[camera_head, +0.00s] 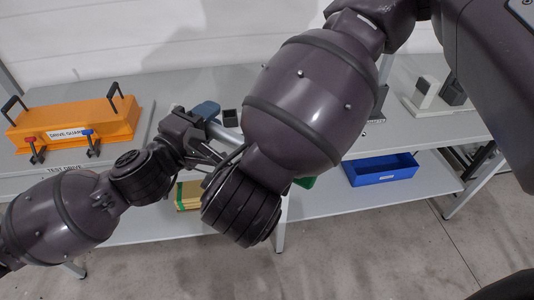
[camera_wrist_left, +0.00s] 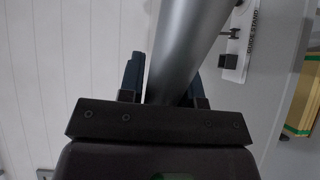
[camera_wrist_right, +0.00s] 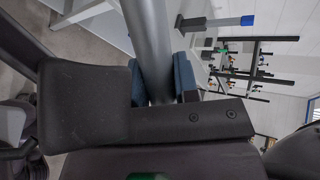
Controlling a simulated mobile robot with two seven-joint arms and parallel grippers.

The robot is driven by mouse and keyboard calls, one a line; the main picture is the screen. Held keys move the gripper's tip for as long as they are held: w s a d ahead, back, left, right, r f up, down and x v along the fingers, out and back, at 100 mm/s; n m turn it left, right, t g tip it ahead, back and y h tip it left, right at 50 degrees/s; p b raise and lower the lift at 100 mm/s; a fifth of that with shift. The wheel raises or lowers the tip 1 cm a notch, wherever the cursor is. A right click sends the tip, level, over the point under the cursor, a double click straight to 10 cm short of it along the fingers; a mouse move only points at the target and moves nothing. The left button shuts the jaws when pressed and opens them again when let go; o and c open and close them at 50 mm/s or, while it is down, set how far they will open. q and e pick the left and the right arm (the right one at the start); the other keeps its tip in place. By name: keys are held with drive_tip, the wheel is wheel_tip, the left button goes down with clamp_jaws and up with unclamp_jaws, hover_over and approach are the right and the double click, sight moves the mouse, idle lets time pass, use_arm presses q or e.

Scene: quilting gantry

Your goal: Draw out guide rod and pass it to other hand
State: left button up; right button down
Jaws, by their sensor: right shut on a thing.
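The guide rod is a thick grey cylinder; a short piece of the rod (camera_head: 222,131) shows in the head view between my arms. In the right wrist view the rod (camera_wrist_right: 150,40) runs between the blue pads of my right gripper (camera_wrist_right: 163,75), which is shut on it. In the left wrist view the rod (camera_wrist_left: 185,45) passes tilted between the blue pads of my left gripper (camera_wrist_left: 165,80), which looks open around it. In the head view my left gripper (camera_head: 206,117) is beside the rod; my right gripper is hidden behind my right arm. The rod's ends are not visible.
An orange drive guard box (camera_head: 75,122) with black handles stands on the bench at left. A blue bin (camera_head: 382,169) is on the lower shelf. A white stand (camera_head: 425,95) is at back right. A guide stand plate (camera_wrist_left: 240,45) shows in the left wrist view.

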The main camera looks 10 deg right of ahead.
use_arm(q)
drive_tip(key=o, duration=0.5)
drive_tip(key=shift+c, duration=0.2)
drive_tip(key=v, duration=1.2)
drive_tip(key=s+a+f+m+y, duration=0.3)
drive_tip(key=a+f+y, duration=0.1)
drive_tip(key=f, duration=0.7)
drive_tip(key=s+a+f+m+g+y, duration=0.1)
drive_tip(key=s+a+f+m+y, duration=0.2)
drive_tip(key=a+f, duration=0.4)
drive_tip(key=s+a+f+m+g+y, duration=0.1)
drive_tip(key=s+a+f+m+y, duration=0.3)
drive_tip(key=f, duration=1.1)
drive_tip(key=shift+a+f+y, duration=0.2)
drive_tip(key=shift+a+y, duration=0.2)
drive_tip(key=shift+a, duration=0.45)
